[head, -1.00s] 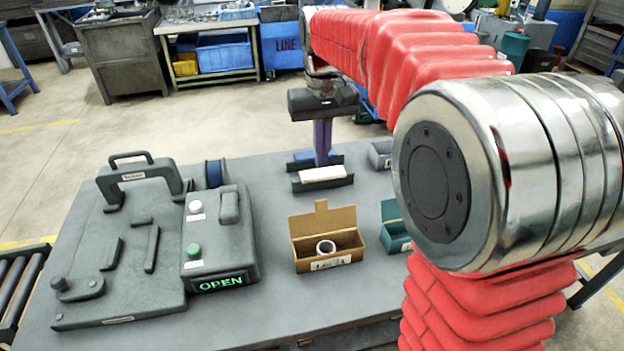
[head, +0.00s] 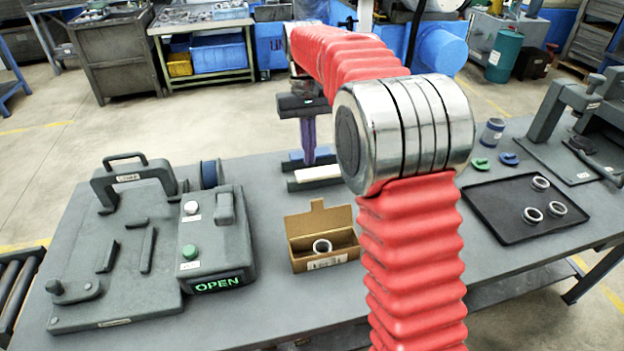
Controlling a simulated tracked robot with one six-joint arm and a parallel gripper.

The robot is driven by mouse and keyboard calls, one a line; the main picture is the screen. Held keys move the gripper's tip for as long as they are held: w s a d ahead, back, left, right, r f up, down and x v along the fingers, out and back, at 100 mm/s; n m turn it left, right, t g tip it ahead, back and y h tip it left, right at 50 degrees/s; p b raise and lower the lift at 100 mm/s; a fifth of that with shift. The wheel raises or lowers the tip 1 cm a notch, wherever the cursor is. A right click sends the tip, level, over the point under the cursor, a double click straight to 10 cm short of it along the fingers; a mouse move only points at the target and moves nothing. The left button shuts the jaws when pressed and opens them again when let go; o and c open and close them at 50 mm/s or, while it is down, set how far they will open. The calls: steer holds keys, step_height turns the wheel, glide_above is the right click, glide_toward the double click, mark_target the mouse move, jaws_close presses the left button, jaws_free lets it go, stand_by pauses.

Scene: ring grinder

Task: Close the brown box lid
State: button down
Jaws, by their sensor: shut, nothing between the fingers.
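The brown box (head: 304,262) stands on the grey table in the head view, right of the grinder fixture. Its lid (head: 318,218) is up at the back, with a small tab on top. A white label is on the box's front. My gripper (head: 309,158) points down behind the box, over the far part of the table near a white block. Its purple fingers are together with nothing between them. It is apart from the box.
The grinder fixture (head: 222,240) with a lit OPEN sign stands at the left. A black tray (head: 480,208) with several rings lies at the right. A white block (head: 318,173) is near the gripper. My red arm hides the table right of the box.

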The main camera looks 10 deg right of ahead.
mark_target(319, 216)
steer(key=s+f, duration=0.5)
steer(key=f, duration=0.2)
steer(key=shift+f, duration=0.4)
steer(key=shift+s, duration=0.1)
stand_by(0.5)
steer(key=shift+d, duration=0.1)
